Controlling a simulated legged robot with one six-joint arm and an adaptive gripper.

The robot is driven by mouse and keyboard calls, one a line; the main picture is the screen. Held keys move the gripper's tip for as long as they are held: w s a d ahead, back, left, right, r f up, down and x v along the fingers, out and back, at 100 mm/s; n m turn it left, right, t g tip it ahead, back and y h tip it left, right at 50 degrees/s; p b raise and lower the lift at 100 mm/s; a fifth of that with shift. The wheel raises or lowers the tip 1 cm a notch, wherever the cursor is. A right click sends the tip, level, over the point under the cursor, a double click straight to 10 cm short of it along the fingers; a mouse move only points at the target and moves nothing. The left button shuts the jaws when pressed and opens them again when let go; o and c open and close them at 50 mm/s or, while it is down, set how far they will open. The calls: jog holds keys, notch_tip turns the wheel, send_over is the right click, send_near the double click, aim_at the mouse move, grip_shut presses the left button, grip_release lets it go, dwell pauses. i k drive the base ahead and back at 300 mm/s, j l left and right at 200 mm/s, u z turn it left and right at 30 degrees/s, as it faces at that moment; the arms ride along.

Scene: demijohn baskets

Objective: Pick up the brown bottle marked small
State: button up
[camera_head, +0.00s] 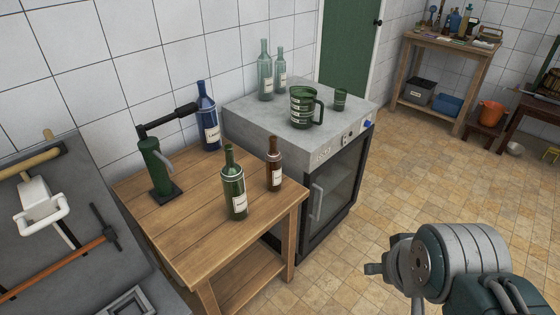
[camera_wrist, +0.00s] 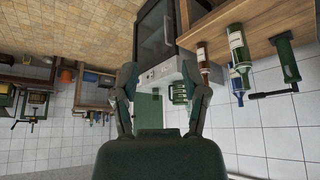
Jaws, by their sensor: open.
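The brown bottle (camera_head: 274,165) stands upright with a pale label on the wooden table, near its right edge; the label is too small to read. It also shows, upside down, in the wrist view (camera_wrist: 203,62), right of my gripper. My gripper (camera_wrist: 160,70) is open, with two dark fingers spread and nothing between them. In the head view, part of my arm is at the lower right over the floor, well apart from the table. A green bottle (camera_head: 233,185) stands close to the left of the brown one.
A blue bottle (camera_head: 207,118) and a green lever tool (camera_head: 157,165) stand on the wooden table (camera_head: 190,235). The grey-topped appliance (camera_head: 245,110) adjoins it, bearing a green jug (camera_head: 302,108), a green cup (camera_head: 340,99) and clear bottles (camera_head: 265,72). The tiled floor (camera_head: 400,190) between is clear.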

aim_at(273, 156)
jog(key=i+l+u, duration=0.2)
jog(key=i, duration=0.25)
jog(key=i+l+u, duration=0.2)
jog(key=i+l, duration=0.15)
jog(key=i+j, duration=0.1)
jog(key=i, duration=0.2)
jog(key=i+j+u, duration=0.1)
jog(key=i+j, duration=0.05)
jog(key=i, duration=0.1)
